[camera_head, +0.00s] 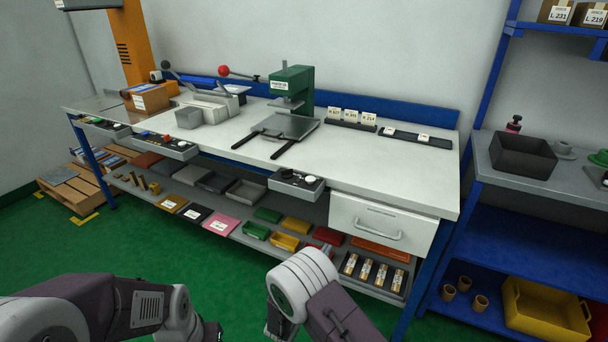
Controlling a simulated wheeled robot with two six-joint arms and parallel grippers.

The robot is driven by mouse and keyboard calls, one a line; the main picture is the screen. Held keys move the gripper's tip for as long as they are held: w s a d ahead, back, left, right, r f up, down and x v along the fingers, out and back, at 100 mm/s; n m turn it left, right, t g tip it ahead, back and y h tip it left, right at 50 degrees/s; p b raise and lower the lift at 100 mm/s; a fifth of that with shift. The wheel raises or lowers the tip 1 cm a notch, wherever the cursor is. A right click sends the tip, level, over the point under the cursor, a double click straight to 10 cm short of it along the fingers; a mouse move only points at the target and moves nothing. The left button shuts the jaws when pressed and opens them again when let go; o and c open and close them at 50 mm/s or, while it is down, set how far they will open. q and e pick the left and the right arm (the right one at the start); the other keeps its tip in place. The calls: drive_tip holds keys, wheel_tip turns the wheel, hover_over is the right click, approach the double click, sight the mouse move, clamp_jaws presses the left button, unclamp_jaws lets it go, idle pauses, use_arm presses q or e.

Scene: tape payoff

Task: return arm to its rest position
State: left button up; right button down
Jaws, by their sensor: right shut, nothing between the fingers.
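My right arm comes in at the bottom middle, with a white rounded joint and a dark link. A small dark part of my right gripper (273,328) shows at the bottom edge; it is shut and empty, below and in front of the bench. My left arm comes in at the bottom left. Only a dark bit at its end, perhaps my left gripper (212,332), shows at the bottom edge; its fingers cannot be made out. Both arms are apart from the workbench (400,170).
A green press (293,88) stands on the bench, with a cardboard box (148,98) at left. A blue rack (520,235) stands at right.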

drive_tip(key=s+d+r+m+g+h, duration=0.35)
drive_tip(key=d+r+m, duration=0.2)
drive_tip(key=d, duration=0.35)
drive_tip(key=s+d+r+m+g+h, duration=0.2)
drive_tip(key=d+r+m+g, duration=0.25)
drive_tip(key=d+r, duration=0.35)
drive_tip(key=s+d+f+m+g+y, duration=0.25)
drive_tip(key=s+f+m+g, duration=0.2)
drive_tip(key=s, duration=0.55)
drive_tip(key=s+d+f+m+g+y, duration=0.2)
drive_tip(key=s+f+m+g+y, duration=0.3)
drive_tip(key=s, duration=0.4)
drive_tip(key=s+a+f+m+t+y, duration=0.1)
drive_tip(key=s+a+f+m+y, duration=0.25)
drive_tip(key=a+m, duration=0.35)
drive_tip(key=w+a+m+t+y, duration=0.3)
drive_tip(key=a+m+y, duration=0.1)
drive_tip(key=a, duration=0.5)
wheel_tip(320, 180, up, 20)
drive_tip(key=p, duration=2.1)
drive_tip(key=shift+s+d, duration=0.25)
drive_tip(key=shift+s, duration=0.15)
